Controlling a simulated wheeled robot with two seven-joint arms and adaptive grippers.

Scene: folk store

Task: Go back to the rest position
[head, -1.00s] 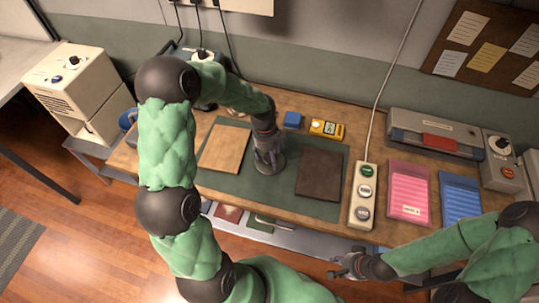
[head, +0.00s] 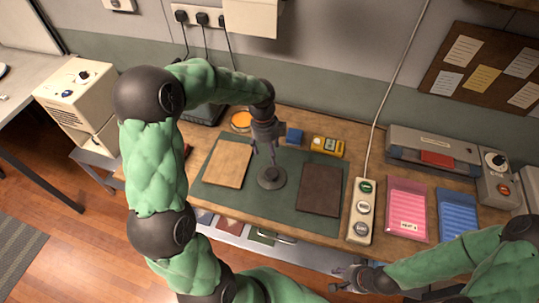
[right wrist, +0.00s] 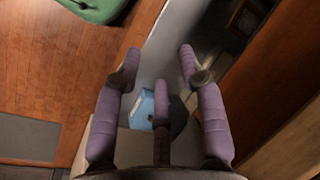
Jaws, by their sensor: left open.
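My left gripper (head: 265,153) hangs above the dark green mat (head: 313,222) in the head view, fingers pointing down, open and empty. Just below it a round dark disc with a knob (head: 271,179) sits on the mat, apart from the fingertips. My right gripper (head: 344,278) is low in front of the table's front edge, beside the drawer area. In the right wrist view its purple fingers (right wrist: 159,75) are spread apart with nothing between them.
A tan board (head: 228,163) and a dark brown board (head: 320,190) lie on the mat. A button strip (head: 361,211), pink tray (head: 407,210) and blue tray (head: 458,214) stand to the right. A yellow device (head: 327,146) and blue block (head: 291,136) are behind the mat.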

